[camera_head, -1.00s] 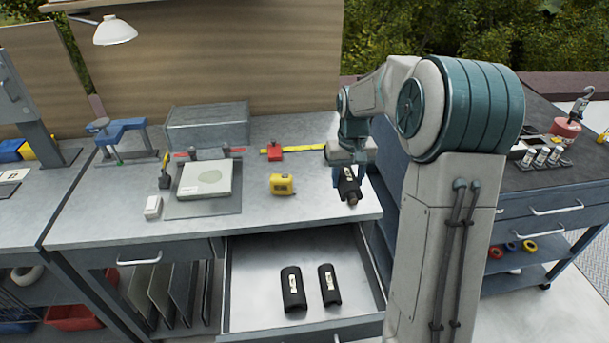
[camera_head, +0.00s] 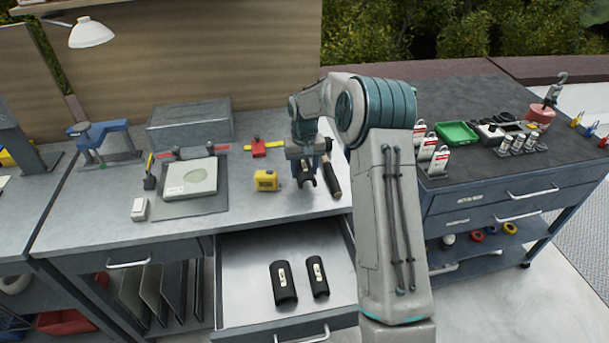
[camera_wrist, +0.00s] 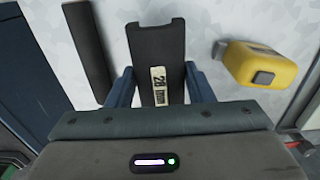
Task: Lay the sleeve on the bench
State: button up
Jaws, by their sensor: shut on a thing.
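My gripper (camera_head: 307,168) is shut on a black half-round sleeve (camera_head: 307,184). In the wrist view the sleeve (camera_wrist: 158,62) lies between the two blue fingers (camera_wrist: 158,88), with a pale label marked 28 facing the camera. In the head view the sleeve is just over the right part of the grey bench (camera_head: 230,217); I cannot tell whether it touches the top. Two more black sleeves with pale labels, a larger one (camera_head: 284,287) and a smaller one (camera_head: 318,277), lie in the open drawer below.
A dark bar-like tool (camera_head: 331,178) lies close right of the held sleeve. A yellow tape measure (camera_head: 266,181) stands to its left. A board with a pale sheet (camera_head: 191,178) and a white block (camera_head: 139,209) are farther left. The open drawer (camera_head: 240,305) juts out in front.

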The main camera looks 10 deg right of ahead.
aim_at(304, 184)
jog(key=shift+f+p, duration=0.3)
jog(key=shift+f, duration=1.35)
jog(key=shift+f, duration=0.1)
jog(key=shift+f, duration=0.15)
jog(key=o, duration=0.9)
jog(key=shift+o, duration=0.2)
jog(key=shift+r, duration=0.2)
